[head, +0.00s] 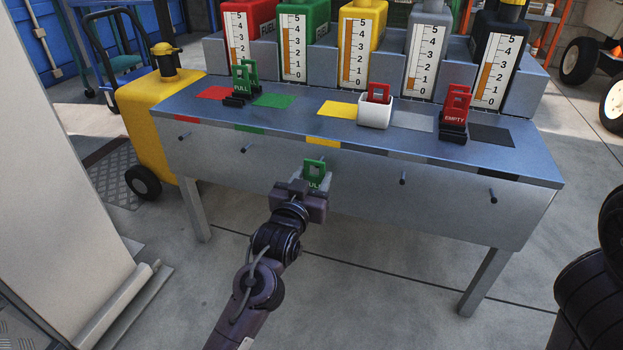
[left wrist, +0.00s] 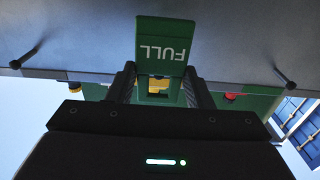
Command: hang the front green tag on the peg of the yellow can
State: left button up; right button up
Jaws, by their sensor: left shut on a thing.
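My left gripper (head: 314,186) is shut on a green tag (head: 315,168) and holds it upright in front of the bench's front panel, below the yellow edge mark. The tag also shows in the left wrist view (left wrist: 164,45), its FULL lettering upside down, between the two fingers (left wrist: 162,88). The yellow can (head: 361,45) stands at the back of the bench, with a tall gauge on its front. Its peg is hidden behind the tag and gripper, so I cannot tell whether the tag touches it. My right gripper is out of view.
Other pegs stick out of the panel: two to the left, one of them here (head: 246,148), and two to the right, one here (head: 403,178). Green tags (head: 240,82) stand in a dark holder, red tags (head: 455,108) in another. A white box (head: 375,112) holds a red tag.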

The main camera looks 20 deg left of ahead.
pick_arm(q)
jog(key=shift+w+p, duration=0.3)
jog(key=shift+w, duration=0.05)
jog(key=shift+w, duration=0.25)
jog(key=shift+w+r+p, duration=0.1)
jog(key=shift+w+p, duration=0.15)
jog(key=shift+p, duration=0.05)
jog(key=shift+w, duration=0.3)
jog(key=shift+w+p, duration=0.3)
jog(key=shift+p, duration=0.05)
dwell(0.4)
jog(key=shift+w+d, duration=0.1)
jog(key=shift+w, duration=0.15)
jog(key=shift+f, duration=0.3)
jog(key=shift+w+f+p, duration=0.1)
jog(key=shift+f+p, duration=0.15)
jog(key=shift+p, duration=0.05)
